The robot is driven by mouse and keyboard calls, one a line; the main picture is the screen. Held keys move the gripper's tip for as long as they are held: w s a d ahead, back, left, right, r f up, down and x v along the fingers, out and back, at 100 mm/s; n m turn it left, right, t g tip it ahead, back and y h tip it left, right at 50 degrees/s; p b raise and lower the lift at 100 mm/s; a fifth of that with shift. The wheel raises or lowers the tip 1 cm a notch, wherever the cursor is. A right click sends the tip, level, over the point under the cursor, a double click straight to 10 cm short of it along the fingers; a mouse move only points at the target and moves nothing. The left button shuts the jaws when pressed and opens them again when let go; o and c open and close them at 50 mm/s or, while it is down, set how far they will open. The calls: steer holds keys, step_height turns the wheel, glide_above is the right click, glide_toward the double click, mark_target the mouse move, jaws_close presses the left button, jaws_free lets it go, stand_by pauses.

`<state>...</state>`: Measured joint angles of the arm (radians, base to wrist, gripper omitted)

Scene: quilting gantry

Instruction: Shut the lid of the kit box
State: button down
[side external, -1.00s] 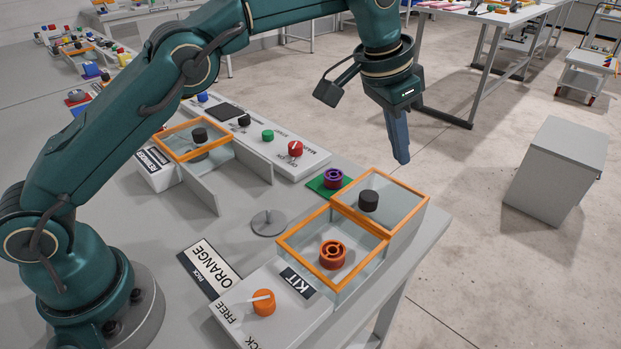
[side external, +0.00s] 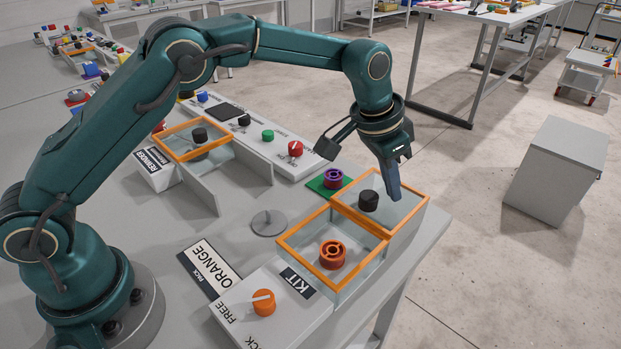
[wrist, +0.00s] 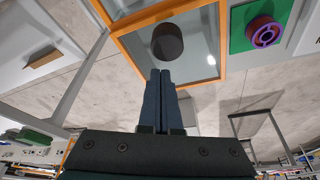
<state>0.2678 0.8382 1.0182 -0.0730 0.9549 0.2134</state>
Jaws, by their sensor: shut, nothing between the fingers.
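The kit box (side external: 345,284) stands at the front right of the bench, beside its KIT label (side external: 298,282). Its near part, rimmed in orange, is uncovered and holds an orange bobbin (side external: 332,254). The clear lid (side external: 349,188), framed in orange with a black knob (side external: 369,200), lies over the far part, beyond the opening. My gripper (side external: 394,197) is shut and empty, its tips pointing down just right of the knob. In the wrist view the shut fingers (wrist: 160,73) reach towards the knob (wrist: 168,42); I cannot tell whether they touch the lid.
An orange dial (side external: 263,302) is on the FREE panel in front of the box. A purple bobbin (side external: 333,177) sits on a green pad behind it. A grey disc with a pin (side external: 268,223) stands left of it. Open floor lies right.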

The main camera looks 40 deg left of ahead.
steer(key=shift+s+a, duration=0.3)
steer(key=shift+s, duration=0.4)
steer(key=shift+s, duration=0.15)
steer(key=shift+s, duration=6.6)
steer(key=shift+f, duration=0.1)
steer(key=shift+w, duration=0.1)
